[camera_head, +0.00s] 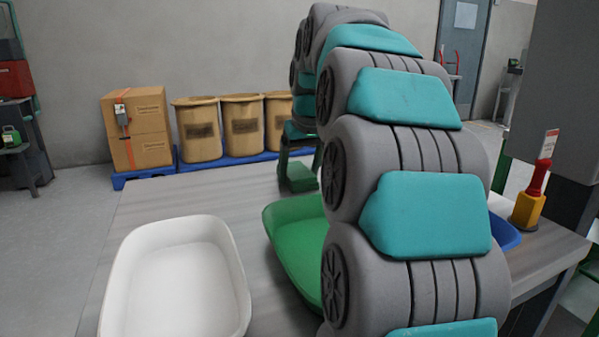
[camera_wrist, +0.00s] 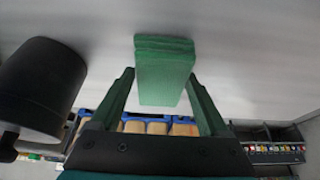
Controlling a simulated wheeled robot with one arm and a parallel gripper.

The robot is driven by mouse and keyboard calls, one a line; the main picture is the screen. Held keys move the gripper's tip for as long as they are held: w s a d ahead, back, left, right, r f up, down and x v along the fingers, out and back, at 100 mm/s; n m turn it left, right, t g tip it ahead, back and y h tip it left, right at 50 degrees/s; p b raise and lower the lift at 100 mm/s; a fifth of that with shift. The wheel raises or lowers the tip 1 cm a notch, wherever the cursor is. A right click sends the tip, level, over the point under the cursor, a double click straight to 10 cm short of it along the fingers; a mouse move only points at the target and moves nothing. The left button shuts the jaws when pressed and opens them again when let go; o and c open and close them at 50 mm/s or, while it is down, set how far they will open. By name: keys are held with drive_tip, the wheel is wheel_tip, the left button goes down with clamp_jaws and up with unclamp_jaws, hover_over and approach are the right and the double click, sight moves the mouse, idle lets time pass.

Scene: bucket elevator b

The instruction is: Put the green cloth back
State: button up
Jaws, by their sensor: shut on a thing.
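A green folded cloth (camera_wrist: 165,75) shows in layers between the two green fingers of my gripper (camera_wrist: 158,82) in the wrist view. My gripper is shut on it. In the head view my gripper (camera_head: 300,160) is partly hidden behind my arm, with the green cloth (camera_head: 297,178) low at its fingers, near the far part of the table. I cannot tell how far the cloth is above the table. A green tray (camera_head: 295,235) lies on the table nearer than my gripper, its right side hidden by my arm.
A white tray (camera_head: 180,280) stands on the table (camera_head: 160,200) at left. Part of a blue container (camera_head: 505,236) shows right of my arm, near a yellow and red object (camera_head: 530,205). Boxes (camera_head: 137,127) and bins (camera_head: 197,130) stand behind the table. The wrist view has a dark cylinder (camera_wrist: 42,85).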

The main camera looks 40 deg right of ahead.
drive_tip(key=o, duration=1.2)
drive_tip(key=shift+f, duration=0.1)
drive_tip(key=shift+c, duration=0.2)
drive_tip(key=shift+r, duration=0.4)
drive_tip(key=shift+p+v, duration=0.4)
drive_tip(key=shift+v, duration=3.1)
drive_tip(key=shift+s, duration=0.1)
